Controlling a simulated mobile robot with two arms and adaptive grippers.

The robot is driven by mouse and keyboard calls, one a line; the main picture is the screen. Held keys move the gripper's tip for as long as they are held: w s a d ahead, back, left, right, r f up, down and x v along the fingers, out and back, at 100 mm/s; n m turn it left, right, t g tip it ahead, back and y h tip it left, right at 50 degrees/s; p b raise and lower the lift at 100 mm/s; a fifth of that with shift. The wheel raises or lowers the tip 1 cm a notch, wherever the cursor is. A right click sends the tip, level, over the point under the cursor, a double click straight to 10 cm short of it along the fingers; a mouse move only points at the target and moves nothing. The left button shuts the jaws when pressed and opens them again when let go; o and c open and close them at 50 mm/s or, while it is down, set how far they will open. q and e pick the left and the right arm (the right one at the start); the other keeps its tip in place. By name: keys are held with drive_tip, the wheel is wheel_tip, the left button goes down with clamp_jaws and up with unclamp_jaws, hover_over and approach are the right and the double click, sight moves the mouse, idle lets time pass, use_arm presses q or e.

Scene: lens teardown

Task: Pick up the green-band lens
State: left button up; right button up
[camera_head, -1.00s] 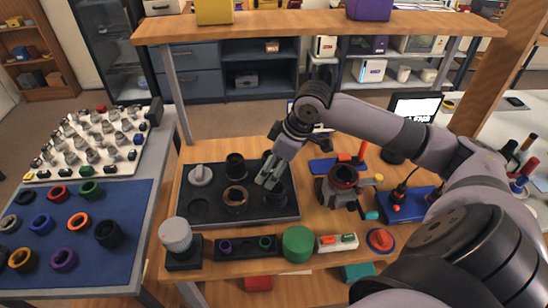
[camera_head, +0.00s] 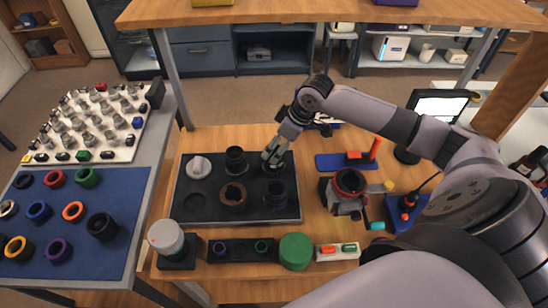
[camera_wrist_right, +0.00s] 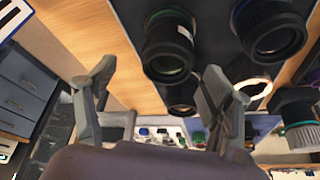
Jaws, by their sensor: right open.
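The dark tray (camera_head: 187,178) on the wooden bench holds several dark cylindrical lenses. One black lens (camera_head: 275,194) stands at its front right, another (camera_head: 236,158) at its back middle. I cannot make out a green band on them in the head view. My right gripper (camera_head: 271,158) is over the tray's back right, fingers pointing down. In the right wrist view its fingers (camera_wrist_right: 155,88) are apart with nothing gripped. My left gripper is out of view.
In front are a grey-topped cylinder (camera_head: 166,238), a black rail (camera_head: 240,250) and a green disc (camera_head: 296,250). A small machine (camera_head: 349,184) stands right of the tray.

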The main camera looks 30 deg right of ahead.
sight(270, 157)
drive_tip(key=shift+a+p+x, duration=0.25)
drive_tip(key=shift+p+x, duration=0.1)
drive_tip(key=shift+x, duration=1.05)
drive_tip(key=x, duration=0.3)
drive_tip(key=shift+s+a+f+p, duration=0.15)
drive_tip(key=shift+f+p, duration=0.15)
drive_tip(key=shift+p, duration=0.1)
drive_tip(key=shift+f, duration=0.2)
drive_tip(key=shift+c, duration=1)
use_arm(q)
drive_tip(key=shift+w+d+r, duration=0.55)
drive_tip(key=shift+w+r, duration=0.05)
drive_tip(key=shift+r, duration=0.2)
use_arm(e)
drive_tip(key=c, duration=1.4)
